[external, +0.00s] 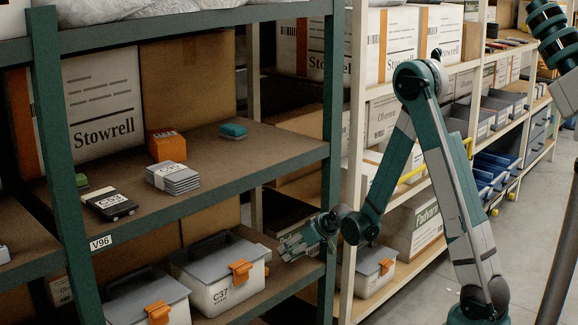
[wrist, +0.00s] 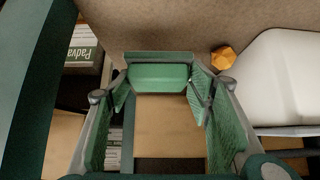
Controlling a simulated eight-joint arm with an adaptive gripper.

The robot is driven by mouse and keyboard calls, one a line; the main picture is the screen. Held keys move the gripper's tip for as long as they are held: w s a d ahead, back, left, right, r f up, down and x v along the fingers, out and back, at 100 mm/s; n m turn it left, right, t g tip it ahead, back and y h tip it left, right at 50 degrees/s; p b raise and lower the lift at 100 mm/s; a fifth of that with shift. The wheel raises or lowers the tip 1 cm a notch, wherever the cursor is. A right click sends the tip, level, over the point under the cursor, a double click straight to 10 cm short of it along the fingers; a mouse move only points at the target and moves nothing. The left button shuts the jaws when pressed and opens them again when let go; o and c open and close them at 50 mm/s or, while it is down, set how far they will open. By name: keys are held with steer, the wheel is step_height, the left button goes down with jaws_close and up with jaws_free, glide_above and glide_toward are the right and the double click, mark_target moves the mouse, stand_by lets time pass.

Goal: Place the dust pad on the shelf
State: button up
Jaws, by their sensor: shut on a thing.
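My gripper (wrist: 158,82) is shut on a green, block-like pad (wrist: 158,76), which I take for the dust pad; it spans between the fingertips in the wrist view. In the external view my gripper (external: 297,243) is low, at the right end of the lower shelf, beside the grey-lidded bin. The held pad is hard to make out there. The shelf rack has a brown middle board (external: 225,168) with a dark green front rail and a lower board (external: 262,300). The wrist view shows the brown board (wrist: 190,25) just beyond the pad.
A small teal block (external: 233,130), an orange box (external: 167,146), a stack of white-labelled packs (external: 173,178) and a black device (external: 108,204) sit on the middle board. Bins with orange latches (external: 222,276) fill much of the lower board. A green rack post (external: 333,130) stands near my gripper.

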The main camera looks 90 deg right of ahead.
mark_target(298, 257)
steer(key=shift+f, duration=0.75)
steer(key=shift+f, duration=0.1)
steer(key=shift+f+b, duration=0.7)
steer(key=shift+f, duration=1.1)
steer(key=shift+f, duration=0.15)
steer(key=o, duration=1)
steer(key=shift+r, duration=0.2)
steer(key=shift+p+v, duration=1.35)
steer(key=shift+v, duration=4.6)
